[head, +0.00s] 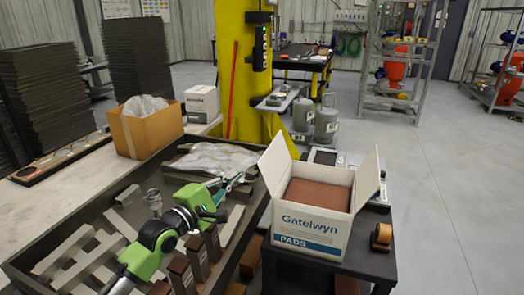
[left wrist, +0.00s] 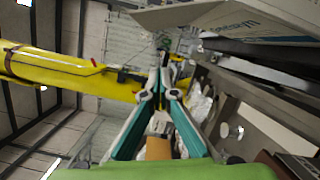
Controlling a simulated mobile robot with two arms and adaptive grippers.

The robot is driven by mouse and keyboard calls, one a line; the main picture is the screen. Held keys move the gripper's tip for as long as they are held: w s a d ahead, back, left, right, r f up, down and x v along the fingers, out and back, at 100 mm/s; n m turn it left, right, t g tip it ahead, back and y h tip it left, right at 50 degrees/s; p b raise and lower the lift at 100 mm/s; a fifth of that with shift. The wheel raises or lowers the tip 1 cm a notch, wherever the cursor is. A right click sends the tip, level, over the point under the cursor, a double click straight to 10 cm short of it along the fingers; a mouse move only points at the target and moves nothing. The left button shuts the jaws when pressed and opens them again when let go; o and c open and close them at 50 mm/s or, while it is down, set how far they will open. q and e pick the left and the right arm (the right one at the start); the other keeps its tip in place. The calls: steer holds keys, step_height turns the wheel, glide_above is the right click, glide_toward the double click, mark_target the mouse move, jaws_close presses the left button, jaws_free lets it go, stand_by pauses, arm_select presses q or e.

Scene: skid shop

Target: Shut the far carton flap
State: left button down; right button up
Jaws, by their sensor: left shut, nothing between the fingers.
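The white carton (head: 306,222), printed "Gatelwyn PADS", stands on a small dark table and holds a brown block of pads (head: 318,194). A left flap (head: 274,166) and a right flap (head: 367,181) stand raised and lean outward. I cannot clearly make out a separate flap along the carton's far edge. My left gripper (head: 240,179) is shut and empty, just left of the carton and apart from it. In the left wrist view its teal fingers (left wrist: 163,78) meet at the tips, and part of the carton (left wrist: 215,17) shows above right. My right gripper is not in view.
A dark bin (head: 95,205) with metal bars lies under my left arm. A yellow column (head: 238,75) stands behind. Open floor lies to the right.

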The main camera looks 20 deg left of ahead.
mark_target(276, 161)
arm_select(q)
steer(key=w+d+r+p, duration=0.4)
steer(key=w+d, duration=0.1)
steer(key=w, duration=0.5)
steer(key=shift+d+n, duration=0.35)
steer(key=shift+n, duration=0.05)
steer(key=shift+a, duration=0.1)
steer(key=shift+r, duration=0.15)
